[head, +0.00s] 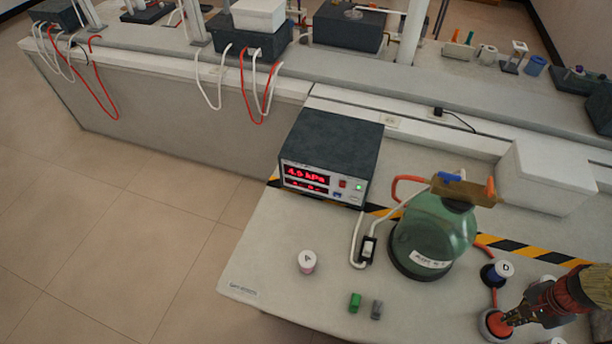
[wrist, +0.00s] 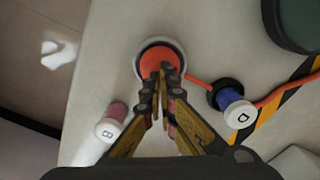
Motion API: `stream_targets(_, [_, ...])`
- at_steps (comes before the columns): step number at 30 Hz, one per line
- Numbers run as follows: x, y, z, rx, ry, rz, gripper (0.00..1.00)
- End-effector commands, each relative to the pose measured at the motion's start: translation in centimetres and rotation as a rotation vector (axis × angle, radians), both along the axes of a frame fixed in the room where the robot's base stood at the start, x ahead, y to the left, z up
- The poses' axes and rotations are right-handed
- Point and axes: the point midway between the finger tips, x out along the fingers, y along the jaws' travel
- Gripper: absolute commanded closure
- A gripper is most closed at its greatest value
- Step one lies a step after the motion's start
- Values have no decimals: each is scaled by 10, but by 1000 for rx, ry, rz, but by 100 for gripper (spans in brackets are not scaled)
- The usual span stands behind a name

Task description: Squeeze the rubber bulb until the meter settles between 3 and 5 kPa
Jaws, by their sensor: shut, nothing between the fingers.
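The orange-red rubber bulb (head: 494,325) sits in a round white-rimmed holder at the right front of the bench. It also shows in the wrist view (wrist: 158,63), with a red tube running right from it. My gripper (head: 509,319) is shut, with no bulb between its fingers. Its closed fingertips (wrist: 163,72) overlie the top of the bulb; whether they press into it is hard to tell. The meter (head: 325,157) is a dark-topped box whose red display reads about 4.5 kPa; its lower line is too small to read.
A green glass bottle (head: 435,232) with tubes stands left of my arm. Spool D (head: 496,273) is close to the bulb, and spool B (wrist: 110,122) lies left of my fingers. Spool A (head: 307,262) and small green (head: 355,302) and grey blocks (head: 377,309) stand farther left.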

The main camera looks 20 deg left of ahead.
Motion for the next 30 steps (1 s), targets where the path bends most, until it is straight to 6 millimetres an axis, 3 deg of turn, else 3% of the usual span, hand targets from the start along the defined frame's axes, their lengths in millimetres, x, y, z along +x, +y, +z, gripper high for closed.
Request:
stream_targets(22, [0, 0, 65, -1, -1, 0, 100])
stream_targets(30, [0, 0, 70, 0, 0, 0, 100])
